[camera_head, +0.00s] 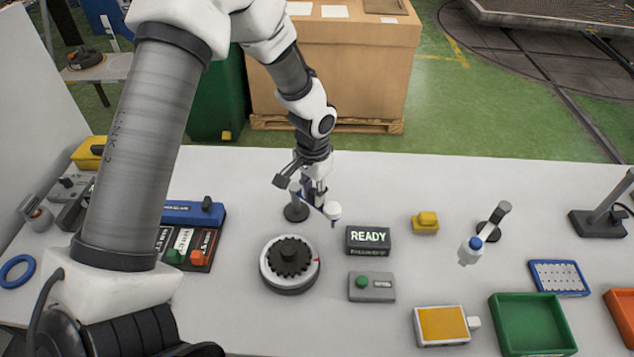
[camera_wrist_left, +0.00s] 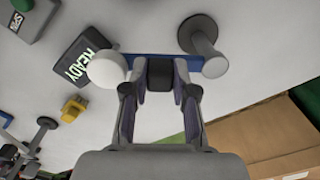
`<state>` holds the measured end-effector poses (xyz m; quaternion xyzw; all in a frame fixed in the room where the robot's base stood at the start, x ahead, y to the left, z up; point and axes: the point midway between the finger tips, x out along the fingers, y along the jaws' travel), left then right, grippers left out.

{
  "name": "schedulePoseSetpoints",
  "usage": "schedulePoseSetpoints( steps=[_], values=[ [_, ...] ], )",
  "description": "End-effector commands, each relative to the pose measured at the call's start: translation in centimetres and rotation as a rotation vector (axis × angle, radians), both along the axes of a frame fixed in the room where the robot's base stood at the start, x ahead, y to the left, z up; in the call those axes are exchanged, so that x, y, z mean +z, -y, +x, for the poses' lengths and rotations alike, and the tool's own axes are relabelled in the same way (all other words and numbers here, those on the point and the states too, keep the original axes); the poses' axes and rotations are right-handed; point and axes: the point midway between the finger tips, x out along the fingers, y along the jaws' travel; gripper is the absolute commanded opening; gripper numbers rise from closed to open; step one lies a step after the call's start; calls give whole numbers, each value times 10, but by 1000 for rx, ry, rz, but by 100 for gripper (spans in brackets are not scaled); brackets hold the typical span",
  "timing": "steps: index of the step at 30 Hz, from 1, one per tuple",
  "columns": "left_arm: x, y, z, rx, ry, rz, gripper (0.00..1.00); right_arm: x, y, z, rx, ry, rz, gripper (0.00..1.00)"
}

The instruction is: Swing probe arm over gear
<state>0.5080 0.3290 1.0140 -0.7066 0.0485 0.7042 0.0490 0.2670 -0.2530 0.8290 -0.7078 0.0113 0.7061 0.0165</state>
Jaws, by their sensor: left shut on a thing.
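The probe arm (camera_wrist_left: 132,62) is a blue bar with a white round knob at one end, carried by a grey post (camera_head: 296,209) on a round base. My left gripper (camera_head: 314,190) is shut on the bar near its middle; in the left wrist view the fingers (camera_wrist_left: 160,82) close around a dark block on it. In the head view the knob (camera_head: 333,211) points toward the front right, beside the READY sign. The dark gear (camera_head: 289,256) sits on a round white-rimmed turntable (camera_head: 292,286) in front of the post. The knob is behind and right of the gear, not over it. My right gripper is not in view.
The READY sign (camera_head: 368,239) stands right of the turntable, with a grey green-button box (camera_head: 372,287) in front.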

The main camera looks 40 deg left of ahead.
Motion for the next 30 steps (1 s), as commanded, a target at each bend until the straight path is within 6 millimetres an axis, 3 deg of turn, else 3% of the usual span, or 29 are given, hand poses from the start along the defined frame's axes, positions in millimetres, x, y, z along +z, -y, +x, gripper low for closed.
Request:
schedulePoseSetpoints(
  steps=[18,30],
  values=[
    [-1,-14,-35,-576,-5,-2,0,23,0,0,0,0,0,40],
    [-3,-26,-47,-835,-6,-3,0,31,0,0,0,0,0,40]
  ],
)
